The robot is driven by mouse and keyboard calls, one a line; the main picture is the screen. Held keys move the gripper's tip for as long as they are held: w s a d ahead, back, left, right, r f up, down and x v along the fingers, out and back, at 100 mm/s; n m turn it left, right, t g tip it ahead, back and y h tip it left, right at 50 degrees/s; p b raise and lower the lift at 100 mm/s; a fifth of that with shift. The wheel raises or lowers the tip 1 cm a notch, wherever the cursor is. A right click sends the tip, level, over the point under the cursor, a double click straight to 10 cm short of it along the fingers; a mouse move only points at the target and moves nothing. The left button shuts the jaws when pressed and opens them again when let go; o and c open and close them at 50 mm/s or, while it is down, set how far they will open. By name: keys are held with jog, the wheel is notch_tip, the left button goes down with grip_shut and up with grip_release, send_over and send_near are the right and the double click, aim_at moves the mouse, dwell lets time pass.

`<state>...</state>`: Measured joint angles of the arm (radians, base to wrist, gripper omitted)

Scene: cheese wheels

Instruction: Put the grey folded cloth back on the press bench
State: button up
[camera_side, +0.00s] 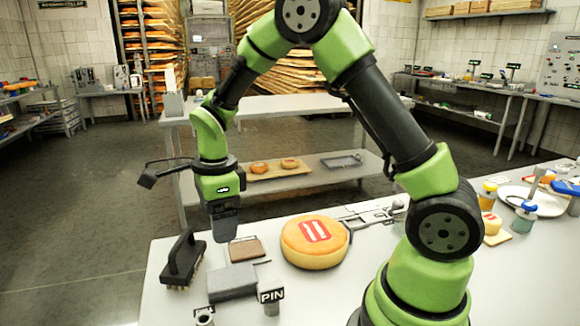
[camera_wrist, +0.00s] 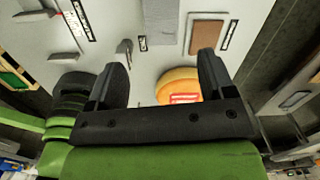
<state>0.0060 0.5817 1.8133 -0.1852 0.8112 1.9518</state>
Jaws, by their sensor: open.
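A grey folded piece that looks like the cloth (camera_side: 232,282) lies flat on the near white bench (camera_side: 340,290), left of the cheese wheel. A grey patch that looks like the same cloth (camera_wrist: 158,22) shows at the top of the wrist view. My gripper (camera_side: 226,232) hangs above the bench, behind the cloth in the side view, pointing down. In the wrist view its two fingers (camera_wrist: 162,65) are spread apart with nothing between their tips. I cannot tell for certain which bench is the press bench.
An orange cheese wheel (camera_side: 315,242) with a red label stands close right of the gripper. A dark brush (camera_side: 184,262), a brown board (camera_side: 246,250) and a PIN-marked post (camera_side: 271,298) crowd the cloth. A white two-level table (camera_side: 275,106) stands behind; its top looks mostly clear.

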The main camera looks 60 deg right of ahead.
jog(key=s+a+r+n+t, duration=0.1)
jog(key=s+r+n+t, duration=0.1)
jog(key=s+r+n, duration=0.3)
jog(key=s+r+n+t, duration=0.1)
jog(key=s+r+n, duration=0.2)
jog(key=r+n, duration=0.3)
jog(key=s+a+r+n+t+y, duration=0.1)
jog(key=s+r+n+t, duration=0.2)
jog(key=s+n, duration=0.7)
jog(key=shift+a+r+t+y, duration=0.3)
jog(key=shift+r+y, duration=0.1)
jog(key=shift+r, duration=0.45)
jog(key=shift+s, duration=0.1)
